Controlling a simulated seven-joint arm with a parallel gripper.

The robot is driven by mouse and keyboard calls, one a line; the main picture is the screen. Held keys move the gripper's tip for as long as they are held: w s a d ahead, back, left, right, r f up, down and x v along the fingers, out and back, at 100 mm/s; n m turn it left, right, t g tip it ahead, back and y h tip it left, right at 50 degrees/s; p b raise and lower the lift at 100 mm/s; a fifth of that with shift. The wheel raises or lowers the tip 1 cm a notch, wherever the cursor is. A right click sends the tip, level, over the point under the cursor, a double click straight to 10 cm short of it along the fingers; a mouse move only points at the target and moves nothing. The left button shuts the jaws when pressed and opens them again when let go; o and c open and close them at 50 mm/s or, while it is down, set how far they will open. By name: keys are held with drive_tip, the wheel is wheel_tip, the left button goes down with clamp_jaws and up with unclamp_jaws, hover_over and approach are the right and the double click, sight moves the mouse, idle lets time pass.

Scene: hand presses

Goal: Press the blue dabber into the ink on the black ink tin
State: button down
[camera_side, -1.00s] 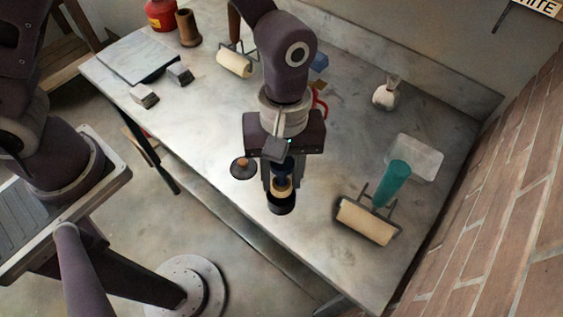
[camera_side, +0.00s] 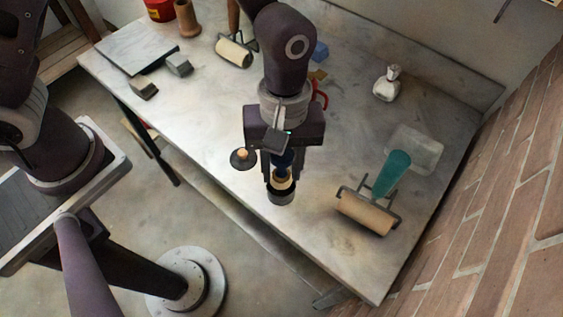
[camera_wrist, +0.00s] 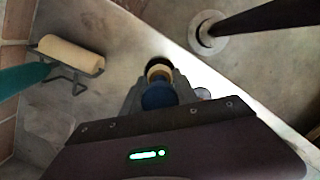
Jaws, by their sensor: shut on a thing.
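My gripper (camera_side: 280,172) points down near the front edge of the table and is shut on the blue dabber (camera_side: 283,160). The dabber is upright, with its pale tan pad (camera_side: 282,183) downward. The black ink tin (camera_side: 281,197) is directly below, and the pad overlaps its opening in the side view. The blue dabber (camera_wrist: 158,96) also shows between my fingers in the wrist view, with the dark tin (camera_wrist: 154,61) just beyond the pad. I cannot tell whether the pad touches the ink; the ink surface is hidden.
A dark disc with a wooden knob (camera_side: 243,159) lies just left of the tin. A roller with a teal handle (camera_side: 391,174) lies to the right, near a clear slab (camera_side: 416,149). Grey blocks (camera_side: 179,65) and another roller (camera_side: 234,52) sit farther back. The table middle is mostly clear.

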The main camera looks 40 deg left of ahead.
drive_tip(key=shift+f, duration=0.6)
idle(1.1)
drive_tip(key=shift+r, duration=0.1)
drive_tip(key=shift+r, duration=3.45)
